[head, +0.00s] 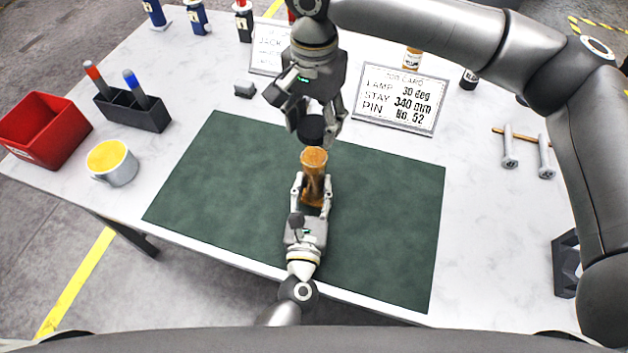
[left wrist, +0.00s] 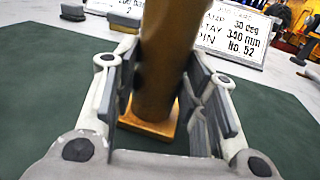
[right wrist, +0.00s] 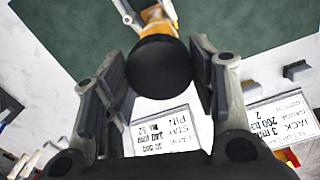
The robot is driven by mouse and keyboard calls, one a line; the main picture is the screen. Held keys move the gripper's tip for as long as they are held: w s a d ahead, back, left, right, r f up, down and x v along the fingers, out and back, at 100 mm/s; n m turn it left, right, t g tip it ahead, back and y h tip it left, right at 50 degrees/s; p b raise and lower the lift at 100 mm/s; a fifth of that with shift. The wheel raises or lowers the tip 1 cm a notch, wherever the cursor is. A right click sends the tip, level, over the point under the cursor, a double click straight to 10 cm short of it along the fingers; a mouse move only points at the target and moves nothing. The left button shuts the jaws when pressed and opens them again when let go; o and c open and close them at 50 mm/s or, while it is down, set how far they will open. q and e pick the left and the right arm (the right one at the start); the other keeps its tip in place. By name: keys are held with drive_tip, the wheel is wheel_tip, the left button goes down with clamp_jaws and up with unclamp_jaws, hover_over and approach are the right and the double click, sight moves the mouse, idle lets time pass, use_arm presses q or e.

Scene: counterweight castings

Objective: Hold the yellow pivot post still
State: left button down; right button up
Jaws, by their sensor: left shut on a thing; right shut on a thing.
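The yellow pivot post (head: 314,160) stands upright on the green mat (head: 230,180), near its middle. It also shows in the left wrist view (left wrist: 172,50), with its square foot (left wrist: 150,124) on the mat. My left gripper (head: 313,187) is shut around the post, one finger on each side. My right gripper (head: 314,124) is shut on a black round part (head: 311,129) above and just behind the post's top. In the right wrist view the black part (right wrist: 160,76) covers some of the post; whether they touch is hard to tell.
A job card (head: 400,98) and another card (head: 268,50) stand behind the mat. A red bin (head: 45,130), a pen holder (head: 132,110) and a yellow-filled mug (head: 112,162) are on the left. Two grey pins (head: 509,148) lie at right. The mat's left and right parts are bare.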

sight(314, 156)
drive_tip(key=shift+f, duration=2.45)
drive_tip(key=shift+f, duration=0.1)
drive_tip(key=shift+f, duration=0.8)
drive_tip(key=shift+f, duration=0.55)
drive_tip(key=m, duration=0.7)
drive_tip(key=shift+s, duration=0.1)
drive_tip(key=m, duration=0.6)
drive_tip(key=shift+m, duration=0.3)
